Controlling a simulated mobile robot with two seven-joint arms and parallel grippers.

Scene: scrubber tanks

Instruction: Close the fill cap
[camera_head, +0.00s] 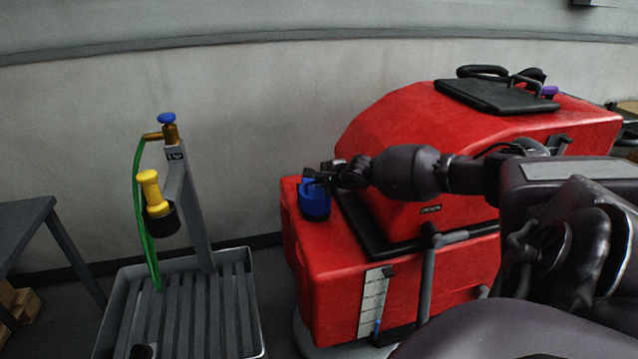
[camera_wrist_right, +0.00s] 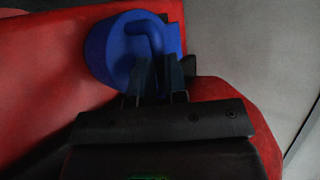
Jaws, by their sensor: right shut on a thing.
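The blue fill cap (camera_head: 314,204) is at the left end of the red scrubber (camera_head: 310,262), on its lower front part. In the right wrist view the blue cap (camera_wrist_right: 110,50) shows as a round disc with a raised grip. My right gripper (camera_head: 322,178) reaches in from the right at the top of the cap. In the wrist view its fingers (camera_wrist_right: 158,78) are shut on the cap's raised part. The fingers and arm hide part of the cap, and I cannot tell whether it sits flush. My left gripper is not in view.
A grey stand with a drain grate (camera_head: 245,300) is on the left, with a green hose (camera_head: 139,205), a blue tap handle (camera_head: 166,118) and a yellow nozzle (camera_head: 150,188). A dark table (camera_head: 25,215) is at the far left. Floor between stand and scrubber is narrow.

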